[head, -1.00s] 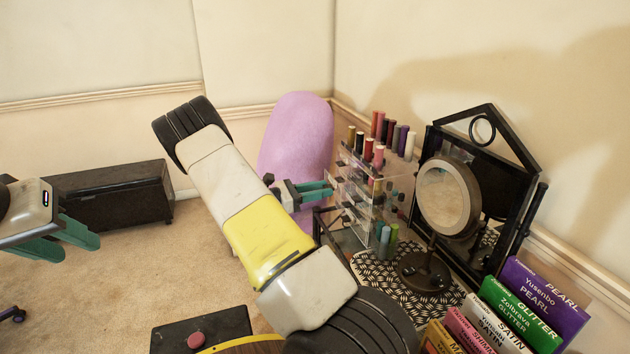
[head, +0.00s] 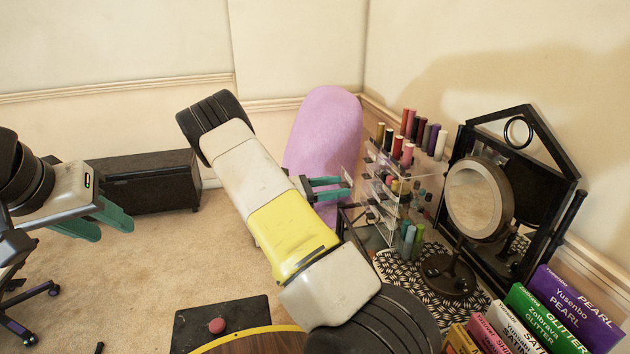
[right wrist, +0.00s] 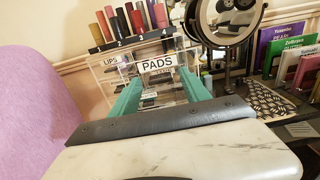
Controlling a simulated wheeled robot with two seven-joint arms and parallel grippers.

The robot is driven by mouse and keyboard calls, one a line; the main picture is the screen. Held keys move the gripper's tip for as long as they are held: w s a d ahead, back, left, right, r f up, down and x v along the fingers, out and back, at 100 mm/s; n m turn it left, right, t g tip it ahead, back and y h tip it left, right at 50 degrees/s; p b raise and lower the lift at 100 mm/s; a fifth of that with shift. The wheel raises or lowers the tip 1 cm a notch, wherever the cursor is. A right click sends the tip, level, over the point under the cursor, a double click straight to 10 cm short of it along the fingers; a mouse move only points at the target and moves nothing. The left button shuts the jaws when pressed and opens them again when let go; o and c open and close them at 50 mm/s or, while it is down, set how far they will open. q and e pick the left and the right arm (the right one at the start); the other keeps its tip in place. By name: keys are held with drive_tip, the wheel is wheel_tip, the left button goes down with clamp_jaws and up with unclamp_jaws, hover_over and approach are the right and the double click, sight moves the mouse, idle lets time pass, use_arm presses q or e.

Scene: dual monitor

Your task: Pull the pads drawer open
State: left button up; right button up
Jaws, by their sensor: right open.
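A clear organizer (head: 385,192) stands on the desk in the head view. In the right wrist view, the white PADS label (right wrist: 157,65) is on a clear drawer front between and just beyond my teal fingers; it looks nearer than the LIPS label (right wrist: 111,62). In the head view, a clear edge juts from the organizer at my fingertips, so a drawer seems partly out. My right gripper (head: 340,187), also in the right wrist view (right wrist: 160,88), is open at that front; finger contact is unclear. My left gripper (head: 100,222) hangs apart over the floor, its finger gap unclear.
Nail polish bottles (head: 412,133) stand on top of the organizer. A round mirror (head: 478,198) and polish boxes (head: 560,315) are to its right. A pink chair back (head: 322,135) is behind my right arm. Open carpet lies left.

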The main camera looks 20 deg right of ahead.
drive_tip(key=a, duration=0.7)
drive_tip(key=shift+w+a, duration=0.3)
drive_tip(key=shift+w, duration=0.1)
drive_tip(key=s+r+m+g+y, duration=0.1)
drive_tip(key=s+r+m+y, duration=0.55)
drive_tip(key=s+y, duration=0.35)
drive_tip(key=s+a+r+m+t+y, duration=0.4)
drive_tip(key=s+a+r+m+y, duration=0.1)
drive_tip(key=s, duration=0.3)
drive_tip(key=s+a+r+m+t+y, duration=0.4)
drive_tip(key=s+a+r+t+y, duration=0.1)
drive_tip(key=s+a+r, duration=0.2)
drive_tip(key=shift+s+a+r+m, duration=0.35)
drive_tip(key=shift+s+r, duration=0.4)
drive_tip(key=shift+s, duration=0.3)
drive_tip(key=shift+d, duration=0.1)
